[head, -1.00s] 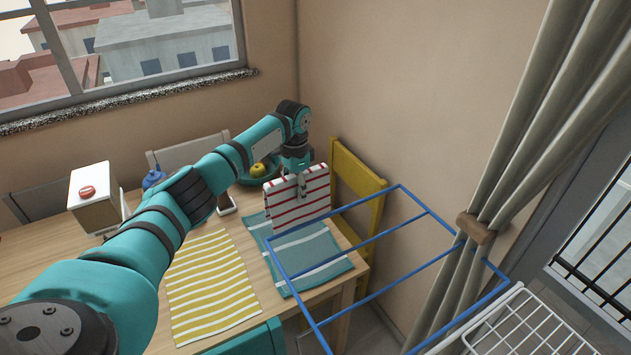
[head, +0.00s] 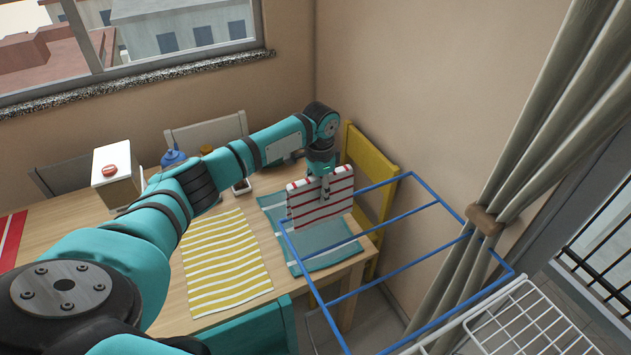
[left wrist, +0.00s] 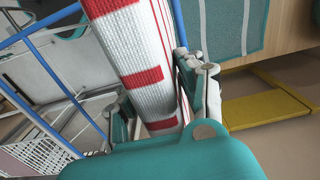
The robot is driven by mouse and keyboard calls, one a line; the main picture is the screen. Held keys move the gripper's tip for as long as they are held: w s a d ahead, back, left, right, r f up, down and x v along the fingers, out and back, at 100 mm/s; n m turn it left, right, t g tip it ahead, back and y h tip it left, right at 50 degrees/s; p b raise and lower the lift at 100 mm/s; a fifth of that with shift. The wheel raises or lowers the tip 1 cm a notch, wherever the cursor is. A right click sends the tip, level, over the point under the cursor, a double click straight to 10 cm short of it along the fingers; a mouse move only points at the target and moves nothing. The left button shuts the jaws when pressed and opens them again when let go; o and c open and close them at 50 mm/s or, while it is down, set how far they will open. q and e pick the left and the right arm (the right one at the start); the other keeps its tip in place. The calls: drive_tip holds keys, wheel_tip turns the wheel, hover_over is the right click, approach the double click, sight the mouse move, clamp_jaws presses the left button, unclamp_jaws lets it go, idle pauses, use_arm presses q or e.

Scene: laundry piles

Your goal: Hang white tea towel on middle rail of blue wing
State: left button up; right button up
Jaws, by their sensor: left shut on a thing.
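The white tea towel with red stripes (head: 302,204) hangs folded from my left gripper (head: 325,190), above the table's right end. It also shows large in the left wrist view (left wrist: 150,75), between the fingers of my left gripper (left wrist: 165,112), which is shut on it. The blue wing (head: 491,285) is an open blue frame with crossing rails, right of and in front of the towel. The towel's lower right part is close to the wing's left side in the head view; I cannot tell whether they touch. My right gripper is not in view.
The wooden table (head: 85,235) bears a yellow striped cloth (head: 225,262) and a teal striped cloth (head: 330,250). A yellow chair (head: 368,165) stands behind the wing. A white wire rack (head: 545,335) adjoins the wing, and a curtain (head: 530,130) hangs at right.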

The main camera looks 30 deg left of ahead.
sight(335, 245)
use_arm(q)
drive_tip(key=shift+s+d+f, duration=0.7)
drive_tip(key=shift+s+d, duration=1.8)
drive_tip(key=shift+d, duration=1.65)
drive_tip(key=shift+f+b, duration=1.2)
drive_tip(key=shift+f, duration=2.15)
wheel_tip(335, 245, down, 6)
drive_tip(key=b, duration=0.3)
drive_tip(key=o, duration=1.3)
